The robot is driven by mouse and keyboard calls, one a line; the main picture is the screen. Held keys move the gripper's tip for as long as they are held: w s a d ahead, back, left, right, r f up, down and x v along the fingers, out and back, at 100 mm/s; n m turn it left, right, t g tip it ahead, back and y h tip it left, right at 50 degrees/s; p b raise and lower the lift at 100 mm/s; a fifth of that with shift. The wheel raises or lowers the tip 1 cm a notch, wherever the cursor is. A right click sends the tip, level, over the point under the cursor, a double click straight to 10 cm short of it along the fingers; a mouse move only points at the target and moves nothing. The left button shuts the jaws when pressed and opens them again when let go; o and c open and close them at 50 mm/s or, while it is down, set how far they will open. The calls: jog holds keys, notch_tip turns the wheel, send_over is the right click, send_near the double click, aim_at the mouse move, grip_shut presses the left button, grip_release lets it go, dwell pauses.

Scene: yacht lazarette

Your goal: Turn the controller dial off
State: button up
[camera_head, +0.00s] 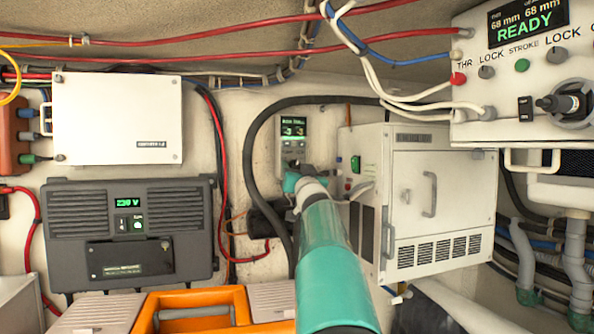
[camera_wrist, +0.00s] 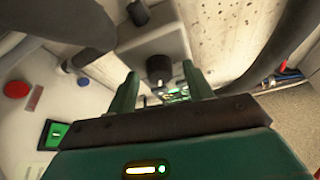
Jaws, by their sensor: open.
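The controller (camera_head: 293,150) is a small grey wall unit with a lit green display, in the middle of the head view. Its lower part is hidden behind my gripper (camera_head: 297,176). In the wrist view a pale grey box (camera_wrist: 160,40), seemingly the controller, is ahead of my gripper (camera_wrist: 160,84). A black dial (camera_wrist: 158,66) on it shows between my two green fingers. The fingers are apart, with one on each side of the dial in the picture. I cannot tell whether they touch it. The dial's setting is not readable.
A white cabinet (camera_head: 415,235) stands close on the right; its green switch (camera_wrist: 55,135) and red button (camera_wrist: 17,90) show in the wrist view. A black hose (camera_head: 250,150) loops around the controller. A black 230 V unit (camera_head: 130,230) and orange case (camera_head: 190,298) are left.

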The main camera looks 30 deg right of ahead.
jog(key=c, duration=1)
jog(key=shift+d+n+y, duration=0.1)
jog(key=shift+n+y, duration=0.2)
jog(key=shift+n, duration=0.2)
jog(key=n+y, duration=0.2)
jog(key=n, duration=0.1)
jog(key=shift+s+d+n+t, duration=0.1)
jog(key=shift+n+t, duration=0.3)
jog(key=n+y, duration=0.2)
jog(key=n, duration=0.2)
jog(key=n+y, duration=0.1)
jog(key=n, duration=0.2)
jog(key=shift+d+r+n+y, duration=0.1)
jog(key=shift+d+n+y, duration=0.05)
jog(key=shift+n+y, duration=0.25)
jog(key=n+y, duration=0.1)
jog(key=n, duration=0.2)
jog(key=n+g+y, duration=0.1)
jog(key=n, duration=0.1)
jog(key=shift+r+n+g+y, duration=0.15)
jog(key=shift+n+g+y, duration=0.15)
jog(key=shift+n, duration=0.1)
jog(key=n+g, duration=0.1)
jog(key=n, duration=0.4)
jog(key=shift+d+r+g+y, duration=0.1)
jog(key=shift+r+g+y, duration=0.05)
jog(key=shift+g+y, duration=0.25)
